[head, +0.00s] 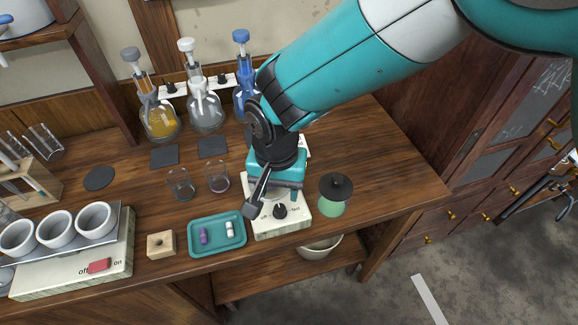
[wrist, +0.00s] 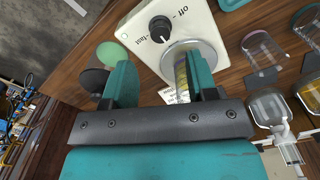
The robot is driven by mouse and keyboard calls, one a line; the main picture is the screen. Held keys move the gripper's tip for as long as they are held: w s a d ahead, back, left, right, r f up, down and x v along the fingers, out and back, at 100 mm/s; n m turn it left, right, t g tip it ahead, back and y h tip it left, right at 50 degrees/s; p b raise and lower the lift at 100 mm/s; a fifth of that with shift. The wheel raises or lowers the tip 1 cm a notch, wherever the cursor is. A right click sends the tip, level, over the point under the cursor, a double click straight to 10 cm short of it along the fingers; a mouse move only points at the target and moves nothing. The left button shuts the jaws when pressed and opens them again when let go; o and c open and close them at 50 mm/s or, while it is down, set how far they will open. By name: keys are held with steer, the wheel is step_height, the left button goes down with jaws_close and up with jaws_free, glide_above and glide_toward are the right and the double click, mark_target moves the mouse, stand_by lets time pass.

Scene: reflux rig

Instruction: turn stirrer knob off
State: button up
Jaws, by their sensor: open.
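The stirrer (head: 297,223) is a cream box near the front edge of the table, with a round metal plate (wrist: 210,52) on top. Its black knob (head: 281,211) faces up near the front and shows clearly in the wrist view (wrist: 161,27). Words "off" and "fast" are printed beside it, and a pale pointer mark shows on the knob, nearer "fast". My gripper (head: 272,201) is open above the stirrer. In the wrist view its two teal fingers (wrist: 161,80) are spread apart and empty, and the knob lies beyond their tips, not between them.
Small beakers (head: 217,181) and tall flasks (head: 161,120) stand behind. A device with a red switch (head: 99,266) is far left.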

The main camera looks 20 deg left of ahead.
mark_target(280, 208)
step_height(280, 208, down, 7)
steer(key=shift+p, duration=0.65)
steer(key=c, duration=0.9)
